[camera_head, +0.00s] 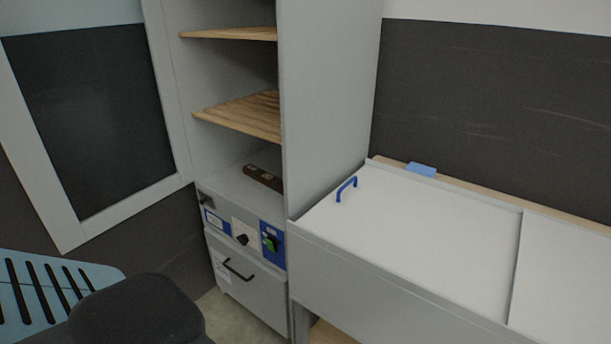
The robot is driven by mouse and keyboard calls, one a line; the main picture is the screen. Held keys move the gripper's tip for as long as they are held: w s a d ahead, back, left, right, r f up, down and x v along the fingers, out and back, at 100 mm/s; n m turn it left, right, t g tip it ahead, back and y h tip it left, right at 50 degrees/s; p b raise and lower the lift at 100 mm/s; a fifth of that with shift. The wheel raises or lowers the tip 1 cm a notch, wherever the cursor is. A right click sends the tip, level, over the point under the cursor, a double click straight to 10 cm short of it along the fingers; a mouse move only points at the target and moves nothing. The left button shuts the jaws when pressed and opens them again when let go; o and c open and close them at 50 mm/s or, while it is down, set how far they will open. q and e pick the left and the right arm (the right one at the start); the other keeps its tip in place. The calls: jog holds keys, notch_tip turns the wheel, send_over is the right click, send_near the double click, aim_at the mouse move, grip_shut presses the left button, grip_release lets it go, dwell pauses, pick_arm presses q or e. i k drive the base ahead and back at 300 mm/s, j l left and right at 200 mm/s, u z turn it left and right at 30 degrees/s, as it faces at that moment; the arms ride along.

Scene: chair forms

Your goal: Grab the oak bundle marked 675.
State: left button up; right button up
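I see no bundle with a readable 675 mark. In the tall grey cabinet (325,90), a wooden layer with lengthwise lines (240,115) lies at middle height; I cannot tell whether it is a shelf or stacked strips. A thinner wooden layer (235,34) is above it. A dark brown bar with small light marks (263,178) lies on the cabinet's lower surface, partly hidden by the side wall. Neither of my grippers is in view.
The cabinet's dark-paned door (95,115) stands open at left. Below are a knob panel (240,232) and a black-handled front (238,270). A white-topped unit (420,230) with a blue handle (346,188) is at right. A light blue slatted panel (95,272) is bottom left.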

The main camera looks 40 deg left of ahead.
aim_at(274, 182)
jog(key=i+j+z, duration=0.1)
jog(key=j+z, duration=0.45)
jog(key=j, duration=0.25)
jog(key=i+j+z, duration=0.1)
jog(key=j+z, duration=0.2)
jog(key=j, duration=1.55)
